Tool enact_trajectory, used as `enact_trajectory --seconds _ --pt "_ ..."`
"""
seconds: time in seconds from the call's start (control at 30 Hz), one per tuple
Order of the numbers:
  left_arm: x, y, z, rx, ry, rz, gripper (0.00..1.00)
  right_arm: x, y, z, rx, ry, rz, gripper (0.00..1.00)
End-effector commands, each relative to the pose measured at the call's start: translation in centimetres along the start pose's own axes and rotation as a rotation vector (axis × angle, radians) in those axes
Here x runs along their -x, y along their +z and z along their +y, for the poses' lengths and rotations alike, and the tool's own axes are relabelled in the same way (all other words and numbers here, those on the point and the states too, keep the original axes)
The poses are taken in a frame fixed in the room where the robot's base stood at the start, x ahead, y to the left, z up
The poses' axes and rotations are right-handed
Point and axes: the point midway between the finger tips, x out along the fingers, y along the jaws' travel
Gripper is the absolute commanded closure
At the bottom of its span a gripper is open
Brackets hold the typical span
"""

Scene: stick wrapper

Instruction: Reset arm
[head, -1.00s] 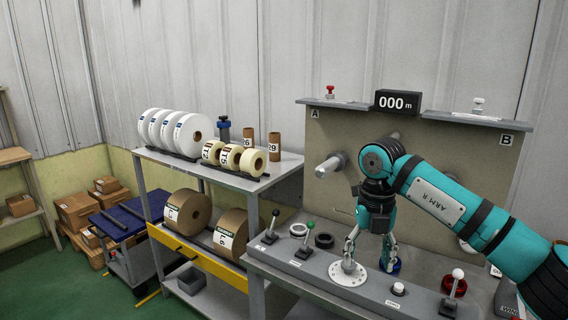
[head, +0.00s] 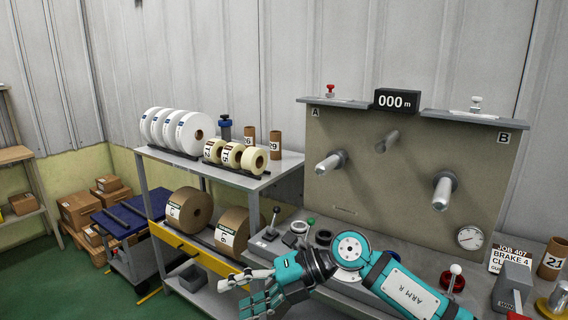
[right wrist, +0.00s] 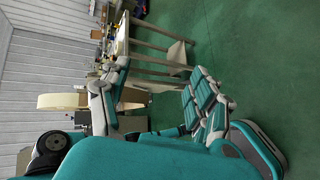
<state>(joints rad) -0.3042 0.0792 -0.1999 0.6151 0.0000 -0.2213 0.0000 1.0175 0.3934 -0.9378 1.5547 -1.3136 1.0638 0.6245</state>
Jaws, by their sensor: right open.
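My right arm, marked ARM R, comes in from the lower right in the head view. Its gripper (head: 240,293) is low in the middle, in front of the bench, pointing left, open with nothing in it. In the right wrist view the open fingers (right wrist: 165,95) are spread apart with green floor beyond them. My left gripper is not in view.
The winding bench (head: 395,262) carries levers and a gauge (head: 470,238). Spindles (head: 327,165) stick out from its panel (head: 385,210). A shelf (head: 230,175) with white, yellow and brown rolls stands to the left. Green floor (head: 60,285) is open at lower left.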

Motion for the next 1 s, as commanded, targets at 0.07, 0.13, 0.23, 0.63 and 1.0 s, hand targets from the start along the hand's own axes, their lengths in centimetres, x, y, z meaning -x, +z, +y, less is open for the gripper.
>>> enact_trajectory --seconds 0.07,0.13,0.23,0.63,1.0 --pt "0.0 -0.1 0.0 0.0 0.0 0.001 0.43 -1.2 -1.1 4.0 -0.068 0.313 -0.08 0.37" --pt "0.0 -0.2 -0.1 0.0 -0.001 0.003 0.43 0.0 -0.7 6.7 -0.162 0.557 -0.193 0.37" --pt "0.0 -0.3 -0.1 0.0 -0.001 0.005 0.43 3.8 0.9 7.6 -0.353 0.849 -0.397 0.37" --pt "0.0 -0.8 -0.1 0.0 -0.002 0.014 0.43 15.8 -2.4 -15.8 -1.439 1.119 -1.283 0.37" --pt "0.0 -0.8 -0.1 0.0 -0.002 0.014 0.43 14.4 -19.2 -29.2 -2.146 0.657 -1.611 0.37"
